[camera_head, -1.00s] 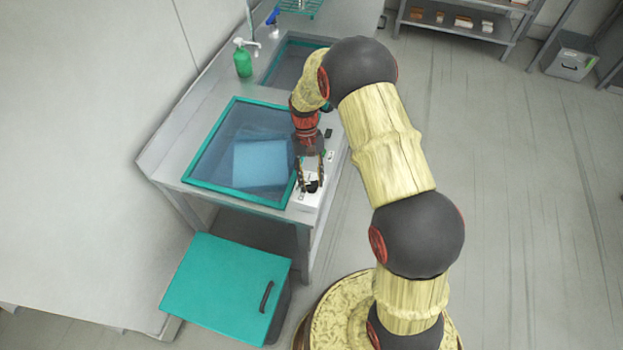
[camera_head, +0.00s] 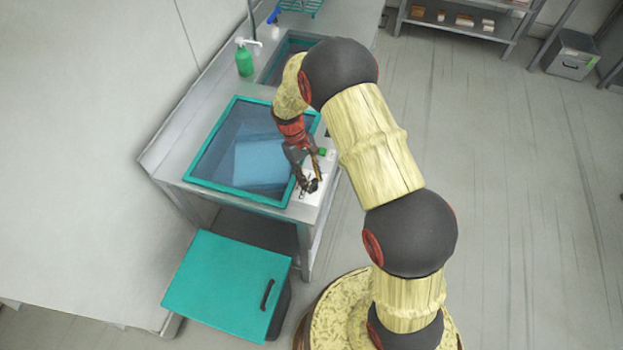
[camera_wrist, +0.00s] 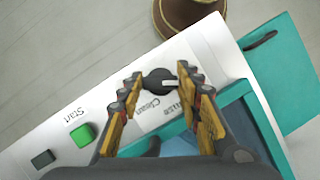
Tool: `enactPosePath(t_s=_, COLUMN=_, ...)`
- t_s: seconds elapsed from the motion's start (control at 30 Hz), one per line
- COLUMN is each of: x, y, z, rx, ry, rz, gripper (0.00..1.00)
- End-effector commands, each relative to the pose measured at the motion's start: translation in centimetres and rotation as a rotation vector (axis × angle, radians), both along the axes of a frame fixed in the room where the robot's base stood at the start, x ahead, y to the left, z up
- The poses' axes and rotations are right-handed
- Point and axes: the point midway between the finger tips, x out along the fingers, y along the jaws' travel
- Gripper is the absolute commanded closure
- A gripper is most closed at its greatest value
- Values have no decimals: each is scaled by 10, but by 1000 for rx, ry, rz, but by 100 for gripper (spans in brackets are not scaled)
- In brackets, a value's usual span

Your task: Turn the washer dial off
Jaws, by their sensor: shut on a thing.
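The washer dial (camera_wrist: 158,82) is a dark round knob with a pale pointer, on the white control panel (camera_wrist: 205,52) in the wrist view. A partly covered label beside it reads "Clean" and another word. My gripper (camera_wrist: 161,84) has one finger on each side of the dial and is shut on it. In the head view my gripper (camera_head: 310,185) is at the front right edge of the washer, and it hides the dial there. The washer (camera_head: 207,187) has a teal rim around a blue see-through lid.
A green button (camera_wrist: 83,134) marked "Start" and a dark button (camera_wrist: 42,159) sit on the same panel. A teal-topped bin (camera_head: 225,285) stands in front of the washer counter. A green bottle (camera_head: 244,62) and a sink (camera_head: 290,58) are further back.

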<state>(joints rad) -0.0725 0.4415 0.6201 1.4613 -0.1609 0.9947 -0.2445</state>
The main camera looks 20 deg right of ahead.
Motion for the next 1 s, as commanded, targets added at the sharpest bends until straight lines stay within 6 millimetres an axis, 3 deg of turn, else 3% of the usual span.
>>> enactPosePath(t_s=0.37, x=0, y=0, z=0, rx=0, ry=-1, rz=5, gripper=91)
enactPosePath(t_s=0.4, x=0, y=0, z=0, rx=0, ry=-1, rz=5, gripper=64)
enactPosePath(t_s=0.7, x=0, y=0, z=0, rx=1, ry=0, rz=4, gripper=47)
enactPosePath(t_s=1.0, x=1, y=0, z=1, rx=1, ry=-1, rz=3, gripper=47)
